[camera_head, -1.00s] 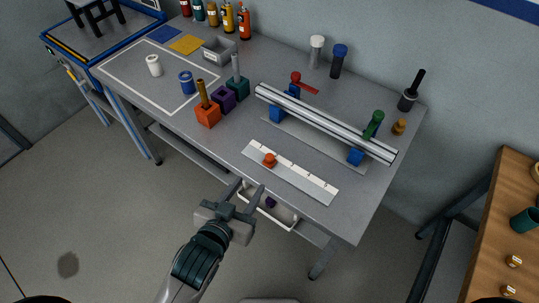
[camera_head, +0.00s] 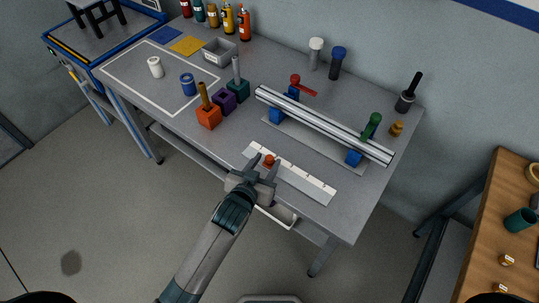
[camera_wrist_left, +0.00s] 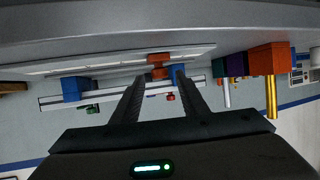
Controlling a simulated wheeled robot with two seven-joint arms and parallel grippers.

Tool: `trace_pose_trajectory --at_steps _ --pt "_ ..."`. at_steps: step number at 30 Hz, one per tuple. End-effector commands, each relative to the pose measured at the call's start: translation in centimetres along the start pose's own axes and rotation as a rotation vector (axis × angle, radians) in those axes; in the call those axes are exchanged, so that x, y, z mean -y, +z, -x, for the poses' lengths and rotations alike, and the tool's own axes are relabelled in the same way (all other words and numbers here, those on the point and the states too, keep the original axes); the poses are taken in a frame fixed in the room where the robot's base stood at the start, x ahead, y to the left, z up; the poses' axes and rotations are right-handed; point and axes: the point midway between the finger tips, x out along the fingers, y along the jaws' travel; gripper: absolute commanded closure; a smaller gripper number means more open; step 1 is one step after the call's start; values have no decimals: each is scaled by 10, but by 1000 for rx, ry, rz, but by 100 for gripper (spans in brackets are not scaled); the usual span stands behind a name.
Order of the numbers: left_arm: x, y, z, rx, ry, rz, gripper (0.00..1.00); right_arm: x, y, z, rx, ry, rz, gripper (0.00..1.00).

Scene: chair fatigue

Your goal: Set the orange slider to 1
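The orange slider (camera_head: 268,160) sits near the left end of a white scale strip (camera_head: 305,182) with tick marks, lying on the grey workbench near its front edge. My left gripper (camera_head: 264,168) is open at the slider, its fingers pointing toward it from the front side. In the left wrist view the orange slider (camera_wrist_left: 158,66) appears between and just beyond the tips of the open left gripper (camera_wrist_left: 157,76). Whether a finger touches it I cannot tell. The scale's numbers are too small to read. My right gripper is not in view.
Behind the strip stands a metal rail (camera_head: 325,125) on blue supports with red and green clamps. Orange, purple and teal blocks (camera_head: 208,117) with posts stand to the left. An open drawer (camera_head: 284,214) is below the bench edge. A wooden table (camera_head: 500,220) is at right.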

Motion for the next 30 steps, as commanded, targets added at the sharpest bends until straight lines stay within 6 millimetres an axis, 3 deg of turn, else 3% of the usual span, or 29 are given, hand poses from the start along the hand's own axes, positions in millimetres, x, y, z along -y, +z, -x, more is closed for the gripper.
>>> trace_pose_trajectory --at_steps 9,21,26,30 --pt "0 0 -31 1 0 0 60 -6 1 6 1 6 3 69" --pt "0 0 -35 0 0 0 60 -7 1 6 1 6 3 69" --pt "0 0 -34 0 0 0 98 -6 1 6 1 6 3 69" --pt "1 0 -34 0 0 0 100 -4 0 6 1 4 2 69"
